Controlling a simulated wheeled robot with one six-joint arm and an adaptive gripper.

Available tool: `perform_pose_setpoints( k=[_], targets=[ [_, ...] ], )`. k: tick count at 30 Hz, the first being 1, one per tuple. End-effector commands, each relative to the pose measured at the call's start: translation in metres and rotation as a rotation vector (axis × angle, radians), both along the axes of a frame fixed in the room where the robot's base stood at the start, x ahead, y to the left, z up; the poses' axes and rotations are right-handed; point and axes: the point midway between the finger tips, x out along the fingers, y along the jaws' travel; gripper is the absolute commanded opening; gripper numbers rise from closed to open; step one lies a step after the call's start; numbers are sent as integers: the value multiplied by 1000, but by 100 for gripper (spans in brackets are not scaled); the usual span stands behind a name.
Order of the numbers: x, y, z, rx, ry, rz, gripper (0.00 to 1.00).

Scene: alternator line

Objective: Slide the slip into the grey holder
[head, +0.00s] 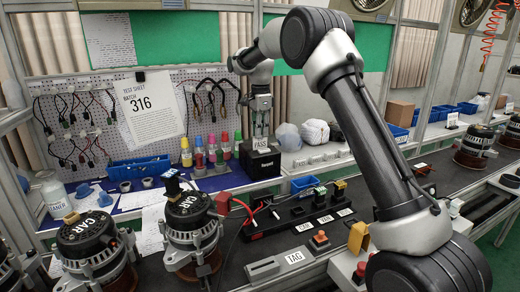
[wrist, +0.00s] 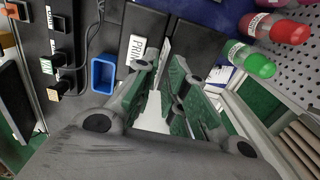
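My gripper (head: 260,103) points down over a black box (head: 260,162) at the back of the bench. In the wrist view its two fingers (wrist: 165,75) are apart, with a visible gap between the pads. A thin pale upright piece (wrist: 166,48), which looks like the slip seen edge-on, stands by the fingertips; contact cannot be told. A white PASS label (head: 260,143) shows just below the gripper, and beside the fingertips in the wrist view (wrist: 135,48). The grey holder (head: 280,267), marked TAG, lies on the front bench edge and looks empty.
Colored bottles (head: 211,147) stand left of the box. A blue tray (head: 305,184) and a black block with connectors (head: 300,215) lie between box and holder. Alternators (head: 190,228) stand at left.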

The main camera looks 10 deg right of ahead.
Motion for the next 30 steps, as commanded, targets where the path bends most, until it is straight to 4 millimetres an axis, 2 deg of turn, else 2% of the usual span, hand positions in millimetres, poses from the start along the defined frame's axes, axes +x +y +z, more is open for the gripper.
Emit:
perform_pose_setpoints(
  k=[4,9,15,18,30],
  targets=[
    [1,1,-26,-1,4,1,13],
    [2,1,-40,0,1,1,13],
    [2,1,-41,0,0,2,13],
    [2,1,-41,0,0,2,0],
    [2,1,-39,0,0,2,0]
  ],
)
